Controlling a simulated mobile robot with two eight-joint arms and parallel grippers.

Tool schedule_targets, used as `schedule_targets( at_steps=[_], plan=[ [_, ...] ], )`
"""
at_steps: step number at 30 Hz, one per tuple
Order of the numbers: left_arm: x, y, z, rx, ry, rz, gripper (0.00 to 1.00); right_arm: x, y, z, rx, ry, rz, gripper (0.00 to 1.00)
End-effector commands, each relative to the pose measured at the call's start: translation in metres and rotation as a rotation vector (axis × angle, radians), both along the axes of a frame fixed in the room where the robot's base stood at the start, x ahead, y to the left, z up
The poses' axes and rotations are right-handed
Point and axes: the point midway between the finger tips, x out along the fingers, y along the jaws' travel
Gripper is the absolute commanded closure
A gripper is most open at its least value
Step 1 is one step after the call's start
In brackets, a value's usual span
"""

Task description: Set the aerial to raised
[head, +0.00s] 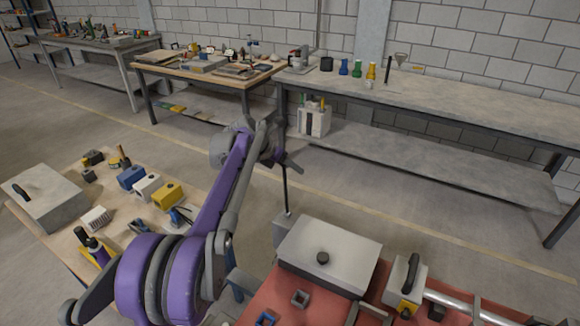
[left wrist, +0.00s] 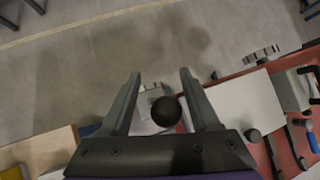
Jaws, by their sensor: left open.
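The aerial (head: 286,190) is a thin dark rod that stands close to upright on a small grey block at the left end of the red bed. In the left wrist view its black ball tip (left wrist: 166,111) shows between the fingers, nearer the right one, with the grey block below it. My left gripper (head: 290,166) is at the top of the rod, and in the wrist view its two fingers (left wrist: 160,74) are spread apart on either side of the ball. I cannot tell whether either finger touches it. My right gripper is not in view.
A grey lidded box (head: 330,256) with a black knob stands on the red bed (head: 285,294), right of the aerial. A black-handled block (head: 406,280) stands further right. A wooden table (head: 70,172) with blocks is at left. The floor behind the aerial is clear.

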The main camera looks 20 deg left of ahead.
Motion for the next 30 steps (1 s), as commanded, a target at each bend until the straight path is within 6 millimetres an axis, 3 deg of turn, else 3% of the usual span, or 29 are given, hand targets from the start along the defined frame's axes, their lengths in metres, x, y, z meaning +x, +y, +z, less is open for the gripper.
schedule_targets(
  at_steps=[7,21,30],
  plan=[
    [-0.009,0.005,0.012,-0.001,0.0,0.002,0.38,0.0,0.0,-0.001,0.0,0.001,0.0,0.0],
    [-0.057,0.032,0.075,-0.001,0.0,0.001,0.38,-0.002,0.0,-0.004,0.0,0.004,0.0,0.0],
    [-0.063,0.035,0.082,0.0,0.0,0.0,0.38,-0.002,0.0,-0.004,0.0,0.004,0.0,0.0]
  ],
)
